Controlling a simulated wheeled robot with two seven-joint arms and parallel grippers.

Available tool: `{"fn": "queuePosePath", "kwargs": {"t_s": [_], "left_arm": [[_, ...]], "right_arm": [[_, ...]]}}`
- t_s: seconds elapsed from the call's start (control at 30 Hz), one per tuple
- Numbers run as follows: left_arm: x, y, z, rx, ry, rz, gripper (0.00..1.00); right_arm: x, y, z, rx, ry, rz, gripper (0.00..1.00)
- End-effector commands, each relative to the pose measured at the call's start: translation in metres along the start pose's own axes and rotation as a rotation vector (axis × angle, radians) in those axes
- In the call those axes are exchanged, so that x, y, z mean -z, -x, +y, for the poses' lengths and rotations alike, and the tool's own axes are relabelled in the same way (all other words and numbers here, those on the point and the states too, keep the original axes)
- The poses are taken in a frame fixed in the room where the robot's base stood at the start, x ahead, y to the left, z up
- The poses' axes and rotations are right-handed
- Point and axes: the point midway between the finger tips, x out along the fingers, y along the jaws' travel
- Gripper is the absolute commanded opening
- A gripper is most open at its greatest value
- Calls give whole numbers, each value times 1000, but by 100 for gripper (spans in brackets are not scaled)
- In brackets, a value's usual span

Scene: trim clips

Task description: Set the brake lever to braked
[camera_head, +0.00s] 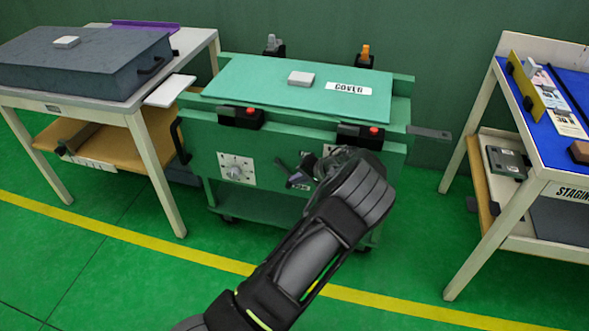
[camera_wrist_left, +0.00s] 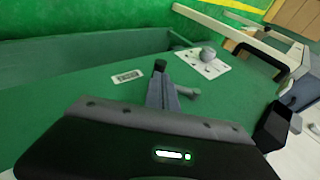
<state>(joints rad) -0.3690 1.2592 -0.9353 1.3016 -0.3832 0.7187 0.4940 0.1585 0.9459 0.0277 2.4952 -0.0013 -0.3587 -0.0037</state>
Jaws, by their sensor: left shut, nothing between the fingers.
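The green cart has a small dark lever (camera_head: 287,172) on its front panel, beside a small label (camera_head: 299,180). The label also shows in the left wrist view (camera_wrist_left: 127,76). My left gripper (camera_head: 304,166) is shut and empty, close in front of the panel at the lever. In the left wrist view its shut fingers (camera_wrist_left: 160,88) are next to a short grey piece (camera_wrist_left: 189,92), which looks like part of the lever. I cannot tell whether they touch, and the lever's setting is unclear. My right gripper is not in view.
A plate with a round knob (camera_head: 237,168) is left of the lever. Two black latches with red buttons (camera_head: 249,113) (camera_head: 373,132) sit along the upper front edge, under the cover (camera_head: 300,92). Tables stand left (camera_head: 133,108) and right (camera_head: 541,170). The floor in front is clear.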

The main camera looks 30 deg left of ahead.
Motion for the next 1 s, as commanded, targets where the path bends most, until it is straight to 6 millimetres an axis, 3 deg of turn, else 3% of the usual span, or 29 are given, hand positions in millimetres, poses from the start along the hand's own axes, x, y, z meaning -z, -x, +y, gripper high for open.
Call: {"fn": "queuePosePath", "kwargs": {"t_s": [1.0], "left_arm": [[4,15,-13,-4,0,-1,0]], "right_arm": [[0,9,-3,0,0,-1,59]]}}
